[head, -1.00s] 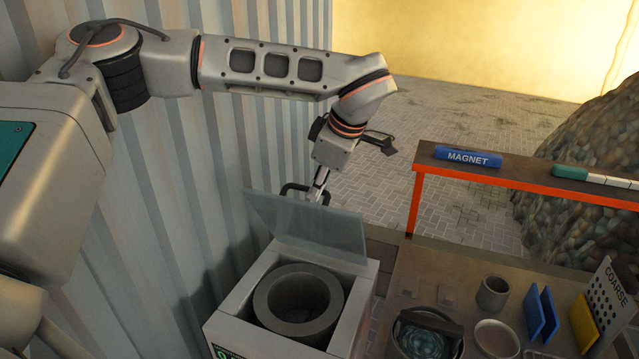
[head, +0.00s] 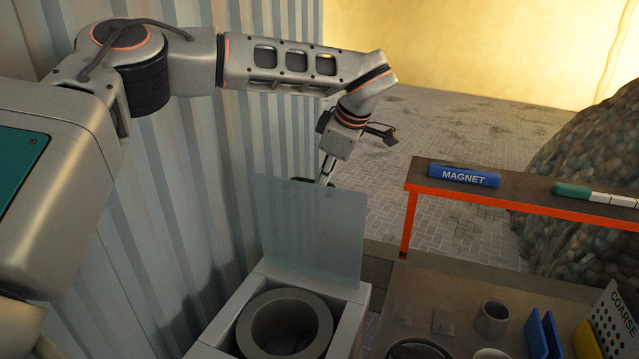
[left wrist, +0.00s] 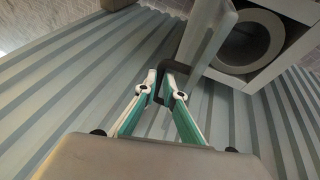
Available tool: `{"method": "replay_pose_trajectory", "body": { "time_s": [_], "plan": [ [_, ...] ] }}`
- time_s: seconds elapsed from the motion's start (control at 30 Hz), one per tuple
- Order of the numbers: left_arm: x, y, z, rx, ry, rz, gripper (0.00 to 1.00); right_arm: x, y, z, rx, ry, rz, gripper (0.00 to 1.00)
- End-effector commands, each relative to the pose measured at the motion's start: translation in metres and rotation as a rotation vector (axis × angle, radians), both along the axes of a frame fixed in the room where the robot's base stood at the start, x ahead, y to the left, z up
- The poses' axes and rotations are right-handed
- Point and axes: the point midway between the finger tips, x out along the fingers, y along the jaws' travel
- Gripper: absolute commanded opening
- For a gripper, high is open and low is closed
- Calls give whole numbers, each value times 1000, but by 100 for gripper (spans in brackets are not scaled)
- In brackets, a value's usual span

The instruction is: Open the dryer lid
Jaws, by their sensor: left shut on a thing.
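The dryer (head: 354,312) is a pale box with a grey round drum (head: 284,326) inside, at the bottom middle of the head view. Its translucent lid (head: 308,232) stands about upright at the back edge, leaving the drum uncovered. My left gripper (head: 326,178) is behind the lid, partly hidden by it. In the left wrist view my left gripper (left wrist: 168,82) is shut on the dark lid handle (left wrist: 160,86), and the lid (left wrist: 207,40) rises beside the drum opening. My right gripper is in neither view.
A corrugated metal wall (head: 170,220) runs close along the left. To the right, a table (head: 425,300) holds a cup (head: 491,318), blue plates (head: 543,335) and a perforated COARSE board (head: 612,315). An orange-edged shelf (head: 510,197) carries a blue MAGNET bar (head: 464,175).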

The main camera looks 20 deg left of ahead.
Motion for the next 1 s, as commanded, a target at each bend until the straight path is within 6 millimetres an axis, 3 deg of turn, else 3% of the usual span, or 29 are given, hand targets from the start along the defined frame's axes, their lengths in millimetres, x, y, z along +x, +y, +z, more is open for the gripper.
{"method": "replay_pose_trajectory", "body": {
  "time_s": [0.37, 0.47, 0.5, 1.0],
  "plan": [
    [36, 2, -7, 1, -1, 0, 0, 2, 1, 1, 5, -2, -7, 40],
    [34, 2, -7, 0, 0, -1, 25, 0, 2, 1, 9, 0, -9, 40],
    [34, 2, -8, 0, 1, -1, 26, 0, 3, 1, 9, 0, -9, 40],
    [37, -2, 2, 2, 0, -1, 26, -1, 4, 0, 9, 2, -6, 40]
  ]
}}
